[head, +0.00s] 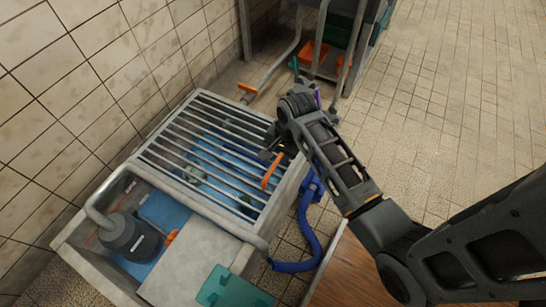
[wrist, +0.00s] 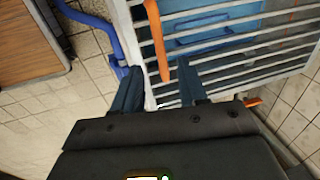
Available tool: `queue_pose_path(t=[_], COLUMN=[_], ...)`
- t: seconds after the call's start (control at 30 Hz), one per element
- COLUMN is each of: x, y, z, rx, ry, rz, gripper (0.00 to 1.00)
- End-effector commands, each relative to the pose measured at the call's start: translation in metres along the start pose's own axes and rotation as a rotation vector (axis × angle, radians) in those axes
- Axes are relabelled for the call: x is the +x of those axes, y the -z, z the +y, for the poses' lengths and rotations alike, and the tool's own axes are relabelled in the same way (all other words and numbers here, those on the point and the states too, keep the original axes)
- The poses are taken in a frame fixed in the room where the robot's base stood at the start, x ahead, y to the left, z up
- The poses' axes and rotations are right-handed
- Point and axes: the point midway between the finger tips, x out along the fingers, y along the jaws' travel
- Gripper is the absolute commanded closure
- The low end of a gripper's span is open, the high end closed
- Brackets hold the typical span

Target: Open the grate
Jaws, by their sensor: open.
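The grate (head: 205,150), a frame of pale metal bars, lies flat over the far part of a basin in the head view. Its bars also show in the wrist view (wrist: 240,37). An orange handle (head: 272,171) stands at the grate's right edge; in the wrist view the handle (wrist: 155,35) reaches down between my fingers. My gripper (head: 270,152) is over that edge, with its jaws apart. In the wrist view the two dark fingers of my gripper (wrist: 158,72) lie on either side of the handle's end, with gaps. I cannot tell whether either touches it.
The basin's near part holds a dark pump (head: 130,237) with a pipe, and a teal piece (head: 232,290) lies in front. A blue hose (head: 308,240) hangs right of the basin, beside a wooden top (head: 350,275). A tiled wall bounds the left; the right floor is clear.

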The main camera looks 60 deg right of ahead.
Motion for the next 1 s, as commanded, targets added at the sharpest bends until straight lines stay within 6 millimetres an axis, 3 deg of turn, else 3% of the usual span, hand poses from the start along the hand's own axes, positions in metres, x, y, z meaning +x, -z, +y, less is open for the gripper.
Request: queue_pose_path(t=[0.5, 0.9, 1.0], x=[0.069, 0.075, 0.075], y=[-0.001, -0.001, -0.001], z=[0.001, 0.0, 0.0], rx=[-0.002, -0.003, -0.003], ry=[-0.001, 0.0, 0.0], rz=[0.0, 0.001, 0.001], gripper=[0.58, 0.58, 0.67])
